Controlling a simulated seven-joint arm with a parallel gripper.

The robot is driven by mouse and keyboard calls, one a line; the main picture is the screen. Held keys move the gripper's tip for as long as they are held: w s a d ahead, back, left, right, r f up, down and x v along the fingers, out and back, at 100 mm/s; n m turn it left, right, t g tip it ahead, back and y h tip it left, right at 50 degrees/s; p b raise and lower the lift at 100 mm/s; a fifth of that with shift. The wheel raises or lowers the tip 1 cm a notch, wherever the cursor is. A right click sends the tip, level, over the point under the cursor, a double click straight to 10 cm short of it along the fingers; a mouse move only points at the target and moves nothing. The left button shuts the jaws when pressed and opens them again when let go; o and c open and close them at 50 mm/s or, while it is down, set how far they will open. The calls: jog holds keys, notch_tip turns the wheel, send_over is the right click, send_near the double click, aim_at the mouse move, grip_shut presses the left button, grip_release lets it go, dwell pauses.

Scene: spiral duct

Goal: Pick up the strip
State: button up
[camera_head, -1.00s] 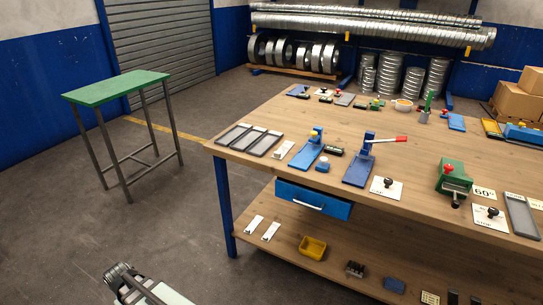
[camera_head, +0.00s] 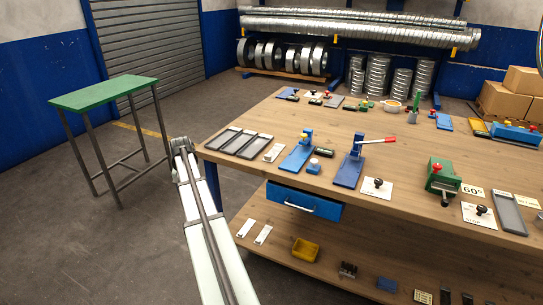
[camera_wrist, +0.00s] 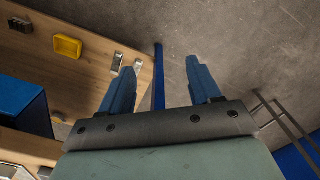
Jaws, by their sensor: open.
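I cannot tell for sure which piece is the strip. Two small white pieces (camera_head: 254,231) lie on the lower shelf and show again in the wrist view (camera_wrist: 117,61). My gripper (camera_wrist: 160,66) is open with nothing between its blue fingers. In the wrist view it hangs above the floor by the bench's blue leg (camera_wrist: 158,82). The head view shows my arm left of the bench, but no fingers.
The wooden bench (camera_head: 400,208) carries blue and green hand tools and has a blue drawer (camera_head: 304,201) in front. A yellow bin (camera_head: 305,249) stands on the lower shelf. A green-topped table (camera_head: 110,92) stands at left, with open floor between it and the bench.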

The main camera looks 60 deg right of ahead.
jog(key=s+d+r+m, duration=0.2)
jog(key=s+d+r, duration=0.45)
jog(key=d, duration=0.35)
jog(key=s+d+r+m, duration=0.2)
jog(key=s+d+r, duration=0.45)
jog(key=d, duration=0.25)
jog(key=s+d+r+m, duration=0.2)
jog(key=s+d+r, duration=0.45)
jog(key=d, duration=0.35)
notch_tip(320, 180, down, 14)
jog(key=shift+d+r, duration=0.1)
jog(key=shift+c, duration=0.2)
jog(key=c, duration=0.7)
